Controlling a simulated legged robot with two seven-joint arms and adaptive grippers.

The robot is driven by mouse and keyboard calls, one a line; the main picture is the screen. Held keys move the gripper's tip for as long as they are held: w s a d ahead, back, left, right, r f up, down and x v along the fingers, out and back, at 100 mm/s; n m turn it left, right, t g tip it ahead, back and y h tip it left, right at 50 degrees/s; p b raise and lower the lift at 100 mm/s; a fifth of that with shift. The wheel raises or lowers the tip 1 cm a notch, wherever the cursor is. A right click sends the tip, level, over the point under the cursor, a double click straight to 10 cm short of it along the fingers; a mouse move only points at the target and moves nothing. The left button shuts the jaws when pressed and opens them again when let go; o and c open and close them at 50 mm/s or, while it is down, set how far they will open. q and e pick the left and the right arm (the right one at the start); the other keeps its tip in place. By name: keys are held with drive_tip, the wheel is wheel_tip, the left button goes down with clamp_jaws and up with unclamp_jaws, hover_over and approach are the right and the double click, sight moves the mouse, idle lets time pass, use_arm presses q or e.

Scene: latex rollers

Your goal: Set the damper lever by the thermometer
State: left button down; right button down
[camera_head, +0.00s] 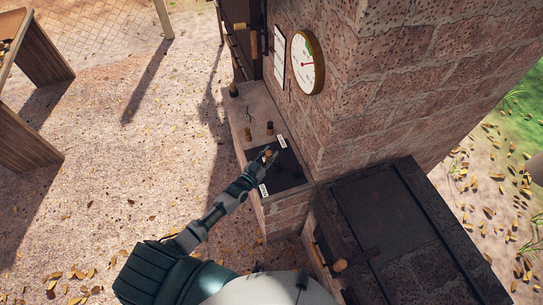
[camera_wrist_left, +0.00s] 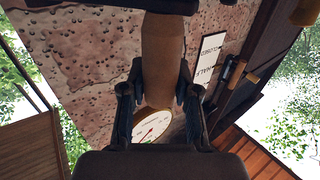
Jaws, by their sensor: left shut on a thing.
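The round thermometer (camera_head: 307,62) with a brass rim, a red needle and a green band hangs on the brick wall. Part of its dial (camera_wrist_left: 150,126) shows beyond my fingers in the left wrist view. The damper lever's wooden handle (camera_wrist_left: 162,60) is between the fingers of my left gripper (camera_wrist_left: 160,95), which is shut on it. In the head view my left gripper (camera_head: 268,155) is over a dark plate (camera_head: 287,175) on the brick ledge, with white labels at its two ends. The lever's lower part is hidden. My right gripper is not in view.
A white card (camera_head: 280,54) hangs beside the thermometer. Small knobbed pegs (camera_head: 270,128) stand on the ledge. A dark metal box (camera_head: 390,220) with a wooden handle (camera_head: 340,265) is at the lower right. Wooden furniture (camera_head: 35,50) stands at left. The leaf-strewn ground between is clear.

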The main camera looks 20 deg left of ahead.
use_arm(q)
drive_tip(key=c, duration=0.8)
unclamp_jaws()
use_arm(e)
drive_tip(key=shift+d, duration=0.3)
use_arm(q)
drive_tip(key=shift+s+a, duration=0.1)
drive_tip(key=shift+s, duration=0.05)
drive_tip(key=shift+s+a, duration=0.1)
drive_tip(key=shift+s, duration=0.25)
drive_tip(key=v, duration=1.1)
drive_tip(key=shift+f, duration=0.1)
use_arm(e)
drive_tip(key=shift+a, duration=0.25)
